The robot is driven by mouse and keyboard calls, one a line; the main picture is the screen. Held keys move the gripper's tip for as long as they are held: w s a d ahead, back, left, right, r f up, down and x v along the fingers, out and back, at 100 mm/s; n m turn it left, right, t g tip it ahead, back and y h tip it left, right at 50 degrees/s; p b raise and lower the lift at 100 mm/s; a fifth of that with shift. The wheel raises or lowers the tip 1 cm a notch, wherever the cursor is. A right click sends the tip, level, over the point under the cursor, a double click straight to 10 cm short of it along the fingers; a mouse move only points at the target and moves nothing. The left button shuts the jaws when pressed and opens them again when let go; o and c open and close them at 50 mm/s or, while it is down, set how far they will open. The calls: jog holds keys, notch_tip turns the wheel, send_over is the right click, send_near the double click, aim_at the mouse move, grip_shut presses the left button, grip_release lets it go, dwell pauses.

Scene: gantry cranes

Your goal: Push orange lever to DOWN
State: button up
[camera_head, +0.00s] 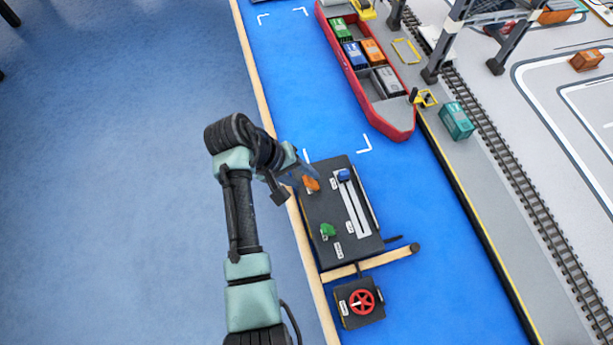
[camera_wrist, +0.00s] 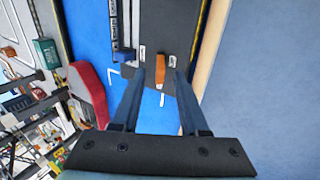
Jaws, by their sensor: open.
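The orange lever (camera_head: 311,184) stands on the upper left part of a black control panel (camera_head: 315,211). In the wrist view the orange lever (camera_wrist: 161,68) shows between and just beyond the fingertips of my gripper (camera_wrist: 160,76). My gripper is open, with one finger on each side of the lever in the picture. I cannot tell whether either finger touches it. In the head view my gripper (camera_head: 302,172) is at the panel's upper left corner, by the lever. Small white labels sit beside the lever, too small to read.
A blue slider knob (camera_head: 344,175) in a white track and a green lever (camera_head: 327,230) share the panel. A red handwheel (camera_head: 362,301) is on a separate black box below. A red ship (camera_head: 401,117) with containers lies beyond. The blue floor at left is clear.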

jog(key=shift+x, duration=1.2)
grip_shut()
